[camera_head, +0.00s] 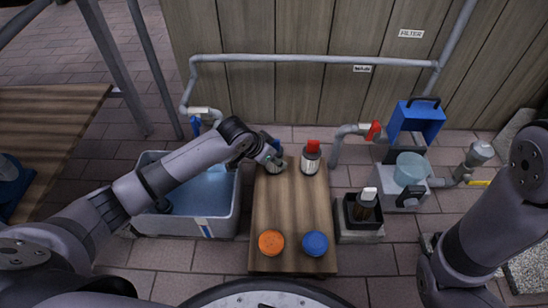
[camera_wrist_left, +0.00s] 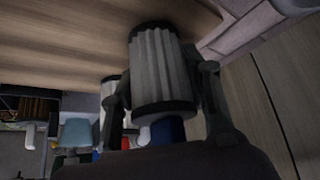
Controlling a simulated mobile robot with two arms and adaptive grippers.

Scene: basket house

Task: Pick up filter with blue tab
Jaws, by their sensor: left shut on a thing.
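The filter with the blue tab (camera_head: 276,171) stands at the far left of the wooden board (camera_head: 290,215) in the head view, partly hidden by my left gripper (camera_head: 268,157). In the left wrist view it is a pale pleated cylinder (camera_wrist_left: 163,75) with dark end caps and a blue tab (camera_wrist_left: 168,131). The fingers of my left gripper (camera_wrist_left: 162,85) are closed on its two sides. I cannot tell whether it touches the board. A filter with a red tab (camera_head: 311,158) stands just to its right. My right gripper is not in view.
An orange lid (camera_head: 271,243) and a blue lid (camera_head: 315,243) lie on the board's near end. A grey tub of water (camera_head: 226,205) is on the left. A small dark container (camera_head: 363,211) and a blue-topped device (camera_head: 415,120) are on the right. Pipes run behind.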

